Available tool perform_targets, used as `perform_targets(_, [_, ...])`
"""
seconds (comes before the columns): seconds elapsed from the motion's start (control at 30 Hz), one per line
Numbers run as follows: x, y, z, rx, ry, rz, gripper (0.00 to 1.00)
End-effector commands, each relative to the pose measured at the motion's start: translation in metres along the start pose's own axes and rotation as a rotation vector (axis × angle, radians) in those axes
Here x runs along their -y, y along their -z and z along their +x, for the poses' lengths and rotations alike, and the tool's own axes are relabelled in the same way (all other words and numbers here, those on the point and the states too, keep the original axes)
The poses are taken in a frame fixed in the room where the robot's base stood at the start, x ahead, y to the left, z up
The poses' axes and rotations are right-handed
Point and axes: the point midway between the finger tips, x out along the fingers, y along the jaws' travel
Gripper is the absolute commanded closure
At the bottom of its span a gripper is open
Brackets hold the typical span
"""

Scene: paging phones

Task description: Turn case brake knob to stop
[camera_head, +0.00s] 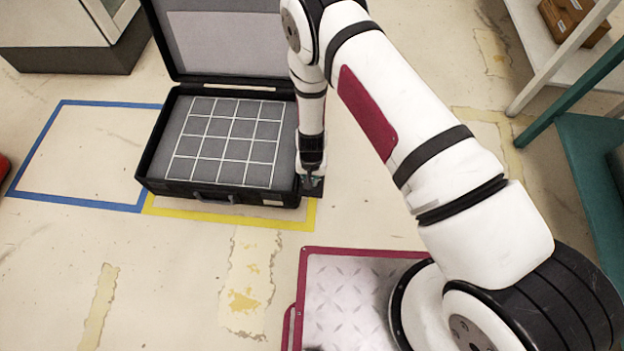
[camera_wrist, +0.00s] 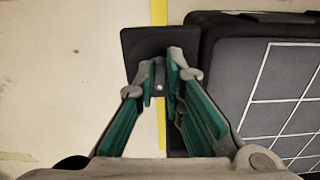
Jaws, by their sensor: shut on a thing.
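The open black case (camera_head: 240,197) lies on the floor in the head view, its lid raised at the back and a grey grid inside. In the wrist view its corner shows at the right (camera_wrist: 215,50). A dark square plate (camera_wrist: 137,42) sits beside the case. A small grey upright knob (camera_wrist: 159,72) stands on this plate. My gripper (camera_wrist: 161,84) is shut on the knob, with one finger on each side. In the head view my gripper (camera_head: 312,182) is low by the case's front right corner and hides the knob.
Yellow tape (camera_head: 220,216) marks the floor around the case, and a blue tape outline (camera_head: 60,197) lies empty at the left. A white shelf (camera_head: 540,60) with brown boxes and a teal frame (camera_head: 590,150) stand at the right.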

Motion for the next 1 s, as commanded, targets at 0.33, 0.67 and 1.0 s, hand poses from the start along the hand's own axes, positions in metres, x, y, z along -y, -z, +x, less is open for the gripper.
perform_targets(0.33, [0.0023, 0.0008, 0.0000, -0.001, 0.000, 0.326, 1.00])
perform_targets(0.67, [0.0036, 0.0016, -0.0001, -0.002, 0.001, 0.587, 1.00])
perform_targets(1.0, [0.0041, 0.0022, -0.0002, -0.001, 0.000, 0.731, 1.00])
